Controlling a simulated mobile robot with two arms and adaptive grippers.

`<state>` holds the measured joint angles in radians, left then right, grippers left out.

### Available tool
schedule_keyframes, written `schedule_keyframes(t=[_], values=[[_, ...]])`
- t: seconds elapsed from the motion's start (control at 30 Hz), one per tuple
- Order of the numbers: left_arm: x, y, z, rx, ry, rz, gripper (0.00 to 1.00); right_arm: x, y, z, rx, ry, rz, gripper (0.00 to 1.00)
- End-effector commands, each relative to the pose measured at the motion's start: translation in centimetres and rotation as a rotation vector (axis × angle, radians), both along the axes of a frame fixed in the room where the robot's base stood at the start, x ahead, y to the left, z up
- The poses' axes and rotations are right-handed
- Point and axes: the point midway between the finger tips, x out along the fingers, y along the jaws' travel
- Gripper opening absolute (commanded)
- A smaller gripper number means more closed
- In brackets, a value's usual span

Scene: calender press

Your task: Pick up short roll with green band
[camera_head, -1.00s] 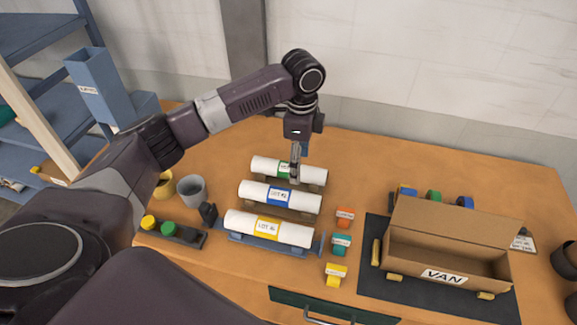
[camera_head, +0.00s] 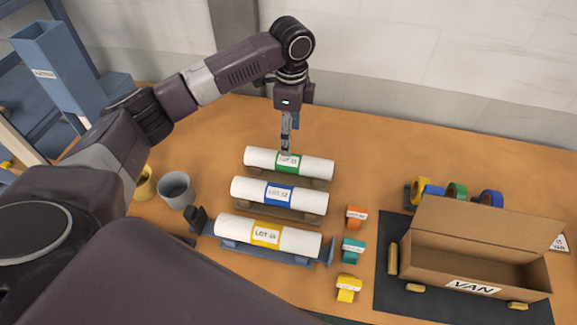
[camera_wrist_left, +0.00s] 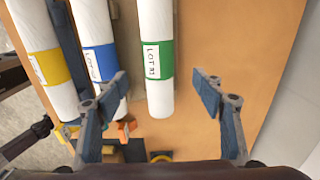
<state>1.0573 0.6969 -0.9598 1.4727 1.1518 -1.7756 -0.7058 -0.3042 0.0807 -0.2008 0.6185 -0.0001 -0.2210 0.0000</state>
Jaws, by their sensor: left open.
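The short white roll with the green band, labelled LOT 31 (camera_head: 313,167), lies at the back of a row of three rolls. It also shows in the wrist view (camera_wrist_left: 158,62). My left gripper (camera_head: 287,147) points down just above or behind this roll, near its green band. In the wrist view my left gripper (camera_wrist_left: 162,88) is open, with one finger on each side of the roll and gaps between; nothing is held. The blue-band roll (camera_head: 308,199) and yellow-band roll (camera_head: 300,240) lie in front, parallel to it. My right gripper is out of view.
A cardboard box marked VAN (camera_head: 480,265) stands on a dark mat (camera_head: 385,290) at right. Small orange (camera_head: 356,217), teal (camera_head: 352,250) and yellow (camera_head: 348,287) tagged pieces sit between. A grey cup (camera_head: 176,189) stands left.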

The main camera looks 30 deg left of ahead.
Motion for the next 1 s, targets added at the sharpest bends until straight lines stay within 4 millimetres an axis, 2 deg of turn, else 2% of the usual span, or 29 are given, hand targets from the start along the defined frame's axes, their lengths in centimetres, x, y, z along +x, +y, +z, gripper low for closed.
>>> schedule_keyframes(t=[0.03, 0.07, 0.27, 0.57, 0.77, 0.9, 1.0], values=[[0.0, 0.0, -1.3, 0.000, 0.000, 0.000, 0.62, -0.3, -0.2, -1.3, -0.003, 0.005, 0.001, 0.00], [0.0, 0.0, -1.8, 0.000, 0.000, 0.000, 0.62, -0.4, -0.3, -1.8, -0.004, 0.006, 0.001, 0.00], [0.0, 0.0, -3.2, 0.000, 0.000, 0.000, 0.62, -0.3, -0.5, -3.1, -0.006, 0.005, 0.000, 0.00], [-0.2, 0.1, -5.7, 0.001, 0.003, 0.001, 0.62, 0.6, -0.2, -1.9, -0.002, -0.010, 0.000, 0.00], [-0.8, 0.2, -8.4, 0.002, 0.005, 0.001, 0.62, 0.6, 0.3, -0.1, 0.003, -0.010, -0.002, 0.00], [-0.7, 0.1, -10.3, 0.000, 0.002, 0.000, 0.62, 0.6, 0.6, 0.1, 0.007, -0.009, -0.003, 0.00], [-0.6, 0.1, -10.8, 0.000, 0.001, -0.001, 0.62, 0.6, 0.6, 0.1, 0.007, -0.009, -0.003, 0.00]])
